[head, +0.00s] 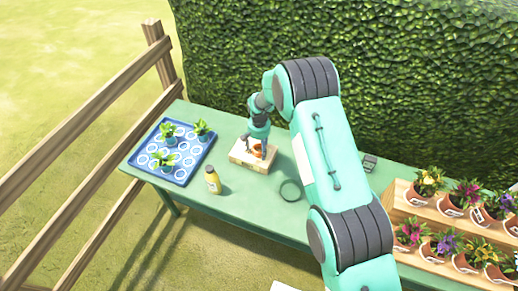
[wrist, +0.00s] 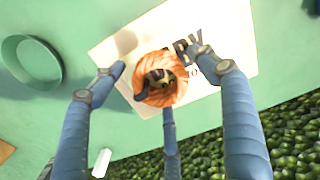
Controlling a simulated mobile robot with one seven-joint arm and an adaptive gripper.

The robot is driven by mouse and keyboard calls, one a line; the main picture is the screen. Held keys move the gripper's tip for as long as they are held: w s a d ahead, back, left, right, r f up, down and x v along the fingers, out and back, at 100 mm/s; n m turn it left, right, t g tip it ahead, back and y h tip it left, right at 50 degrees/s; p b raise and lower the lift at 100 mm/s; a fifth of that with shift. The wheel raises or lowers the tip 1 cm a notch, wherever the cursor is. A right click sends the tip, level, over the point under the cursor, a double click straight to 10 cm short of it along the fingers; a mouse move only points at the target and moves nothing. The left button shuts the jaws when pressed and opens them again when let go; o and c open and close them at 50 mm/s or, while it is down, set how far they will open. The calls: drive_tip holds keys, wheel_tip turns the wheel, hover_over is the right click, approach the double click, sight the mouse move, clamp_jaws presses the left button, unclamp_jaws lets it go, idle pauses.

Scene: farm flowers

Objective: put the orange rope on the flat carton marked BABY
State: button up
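The orange rope (wrist: 160,93) is a round coil with a dark centre in the wrist view. It lies over the pale flat carton (wrist: 232,22), whose printed letters, including "BY", show beside it; the rest of the word is covered. My gripper (wrist: 157,62) is open, its fingers spread around the coil with gaps at the left and right. A third finger comes up from below, close to the coil's lower edge. In the head view the carton (head: 240,157) is on the green table, with the rope (head: 257,152) partly hidden by my gripper (head: 261,149).
A blue tray (head: 146,173) with small plants and a yellow bottle (head: 213,181) stand to the left on the green table (head: 238,206). Potted flowers fill a wooden stand (head: 400,205) at the right. A hedge (head: 420,70) rises behind.

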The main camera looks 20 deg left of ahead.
sight(259, 147)
drive_tip(key=shift+r, duration=0.15)
wheel_tip(259, 147, up, 12)
idle(0.8)
idle(0.6)
